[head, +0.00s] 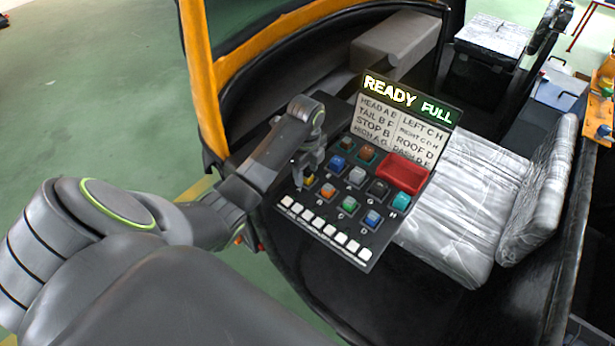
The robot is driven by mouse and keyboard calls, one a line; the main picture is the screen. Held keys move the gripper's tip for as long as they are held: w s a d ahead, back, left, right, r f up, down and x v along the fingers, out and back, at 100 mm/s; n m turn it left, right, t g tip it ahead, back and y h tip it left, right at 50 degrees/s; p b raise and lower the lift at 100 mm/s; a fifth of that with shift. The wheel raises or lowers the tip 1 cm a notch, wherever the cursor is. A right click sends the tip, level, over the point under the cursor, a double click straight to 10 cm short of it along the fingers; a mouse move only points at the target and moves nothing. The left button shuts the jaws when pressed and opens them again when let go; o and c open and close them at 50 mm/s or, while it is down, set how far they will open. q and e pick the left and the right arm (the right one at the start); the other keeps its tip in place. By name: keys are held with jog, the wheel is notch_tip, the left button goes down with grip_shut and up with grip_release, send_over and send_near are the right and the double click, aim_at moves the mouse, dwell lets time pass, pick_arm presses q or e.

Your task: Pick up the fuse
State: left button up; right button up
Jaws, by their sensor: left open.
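Several coloured fuses sit in a black panel (372,246) that lies tilted on the rickshaw. They include a blue fuse (337,162), a brown one (368,152), a grey one (357,175), an orange one (328,191), a green one (349,204), a second blue one (373,218) and a teal one (401,201). My left gripper (306,181) is open over the panel's left side, pointing down. It partly hides the fuse spot beneath it, so I cannot tell whether its fingers touch anything. My right gripper is not in view.
A red block (404,173) sits at the panel's right. White keys line its front edge. The plastic-wrapped seat (465,200) is to the right, and the orange rickshaw frame (197,75) rises at left.

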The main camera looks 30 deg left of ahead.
pick_arm(q)
jog(key=c, duration=1.1)
jog(key=shift+o, duration=0.2)
jog(key=shift+r, duration=0.1)
